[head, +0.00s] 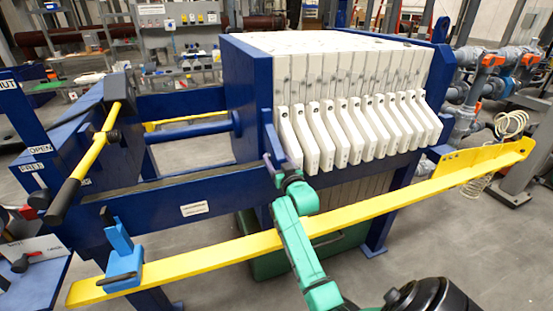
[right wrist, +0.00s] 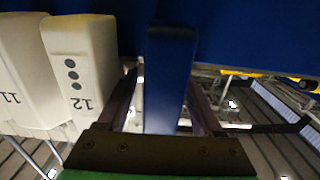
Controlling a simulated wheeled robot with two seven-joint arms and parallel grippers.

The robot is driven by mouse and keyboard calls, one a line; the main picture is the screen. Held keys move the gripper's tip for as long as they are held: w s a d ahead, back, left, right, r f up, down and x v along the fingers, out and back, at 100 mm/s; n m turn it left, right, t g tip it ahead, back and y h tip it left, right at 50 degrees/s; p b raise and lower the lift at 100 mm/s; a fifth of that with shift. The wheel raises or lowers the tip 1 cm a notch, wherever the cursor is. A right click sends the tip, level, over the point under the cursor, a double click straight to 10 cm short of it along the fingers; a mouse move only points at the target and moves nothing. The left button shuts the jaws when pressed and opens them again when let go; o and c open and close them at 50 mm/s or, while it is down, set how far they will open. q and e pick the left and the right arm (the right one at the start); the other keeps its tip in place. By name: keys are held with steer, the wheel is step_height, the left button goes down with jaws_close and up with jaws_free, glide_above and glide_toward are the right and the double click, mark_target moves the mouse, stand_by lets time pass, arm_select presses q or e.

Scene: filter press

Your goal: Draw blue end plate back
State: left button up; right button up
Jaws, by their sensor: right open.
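The blue end plate (head: 248,95) stands upright against the left end of the row of white filter plates (head: 345,75). Its blue side handle (head: 274,138) slants down towards me, beside the first white plate handle. My green right arm reaches up from the bottom right to this handle. My right gripper (head: 276,170) is open there. In the right wrist view, the open fingers (right wrist: 162,85) straddle the blue handle (right wrist: 168,50), one on each side. The white handle marked 12 (right wrist: 80,70) is just left of the left finger. My left gripper is not in view.
A blue rod (head: 190,133) joins the end plate to the frame at left, with open room between. A yellow-handled lever (head: 97,150) stands at left.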

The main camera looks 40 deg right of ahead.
steer(key=shift+a, duration=0.1)
steer(key=shift+c, duration=0.6)
jaws_close()
steer(key=shift+f, duration=0.1)
stand_by(0.5)
